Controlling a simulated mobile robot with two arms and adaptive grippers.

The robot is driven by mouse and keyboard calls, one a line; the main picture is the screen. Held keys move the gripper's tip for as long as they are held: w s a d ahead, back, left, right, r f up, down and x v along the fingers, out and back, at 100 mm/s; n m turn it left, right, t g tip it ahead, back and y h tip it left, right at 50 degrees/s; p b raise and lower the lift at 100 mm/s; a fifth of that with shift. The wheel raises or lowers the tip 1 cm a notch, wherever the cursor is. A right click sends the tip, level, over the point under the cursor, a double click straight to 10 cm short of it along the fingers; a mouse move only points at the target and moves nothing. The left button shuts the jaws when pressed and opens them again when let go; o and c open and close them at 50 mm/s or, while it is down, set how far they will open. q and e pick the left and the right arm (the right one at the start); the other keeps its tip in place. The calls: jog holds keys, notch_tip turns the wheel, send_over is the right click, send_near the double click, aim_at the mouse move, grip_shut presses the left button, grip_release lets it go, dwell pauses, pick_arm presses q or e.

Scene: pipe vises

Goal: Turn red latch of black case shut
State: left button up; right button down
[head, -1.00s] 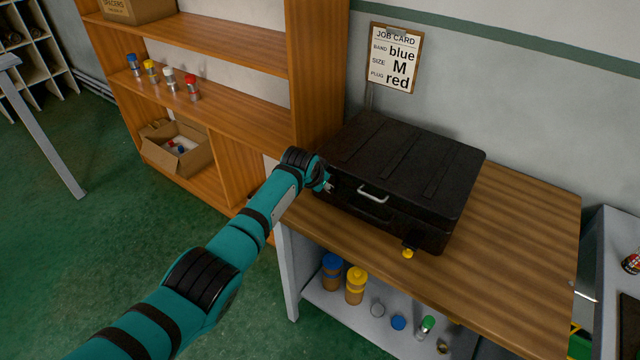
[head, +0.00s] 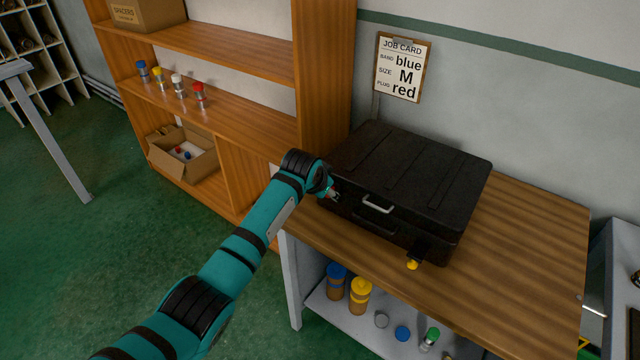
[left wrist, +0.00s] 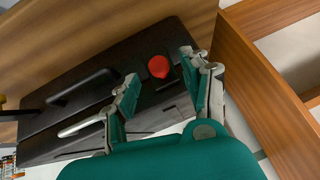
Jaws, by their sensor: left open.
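The black case (head: 410,180) lies closed on the wooden bench top, with a silver handle (head: 377,204) on its front. A yellow latch (head: 412,264) hangs at its right front. In the left wrist view the red latch (left wrist: 158,67) shows as a round red knob on the case front. My left gripper (left wrist: 160,72) is open, its two fingers on either side of the red latch; I cannot tell whether they touch it. In the head view my left gripper (head: 333,194) is at the case's left front corner and hides the red latch. My right gripper is not in view.
A wooden shelf unit (head: 325,80) stands close to the left of the bench (head: 530,225). Bottles and caps sit on the bench's lower shelf (head: 312,303). A job card (head: 403,68) hangs on the wall. Bare bench top lies right of the case.

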pick_arm(q)
jog(key=v, duration=0.7)
jog(key=shift+s+r, duration=0.2)
jog(key=shift+r, duration=0.05)
